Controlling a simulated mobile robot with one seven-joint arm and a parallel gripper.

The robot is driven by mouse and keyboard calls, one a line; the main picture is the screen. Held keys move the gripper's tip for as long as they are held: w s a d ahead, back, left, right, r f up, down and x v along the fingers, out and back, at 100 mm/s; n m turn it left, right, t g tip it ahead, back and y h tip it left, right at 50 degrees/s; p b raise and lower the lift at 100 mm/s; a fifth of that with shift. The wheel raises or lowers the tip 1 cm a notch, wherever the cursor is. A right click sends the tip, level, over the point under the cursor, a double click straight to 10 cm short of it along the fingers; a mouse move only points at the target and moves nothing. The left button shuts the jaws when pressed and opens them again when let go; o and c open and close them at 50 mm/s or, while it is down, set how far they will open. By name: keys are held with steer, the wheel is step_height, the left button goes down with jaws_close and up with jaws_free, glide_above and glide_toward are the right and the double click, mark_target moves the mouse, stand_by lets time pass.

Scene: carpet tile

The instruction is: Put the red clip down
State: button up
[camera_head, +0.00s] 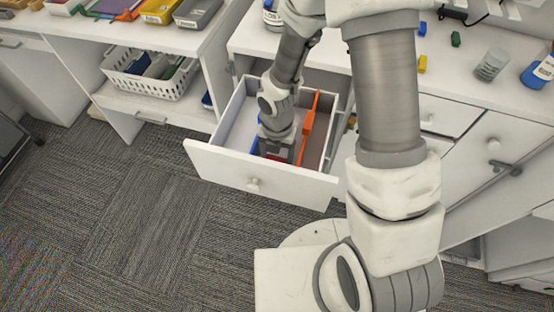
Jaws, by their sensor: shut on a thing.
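My gripper (277,148) reaches down inside an open white drawer (262,177). It is shut on the red clip (277,157), of which only a small red patch shows low at the fingers. The rest of the clip is hidden by my gripper and the drawer front. I cannot tell whether the clip touches the drawer floor.
An orange tool (309,125) lies along the drawer's right side, and a blue thing (255,146) is left of my gripper. A white basket (150,75) stands on a shelf at left. A clear cup (491,65) and small blocks sit on the right counter.

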steer(key=shift+f, duration=1.15)
steer(key=shift+f+b, duration=0.25)
steer(key=shift+b, duration=0.1)
steer(key=o, duration=1.2)
steer(key=shift+r, duration=0.1)
steer(key=shift+o, duration=0.2)
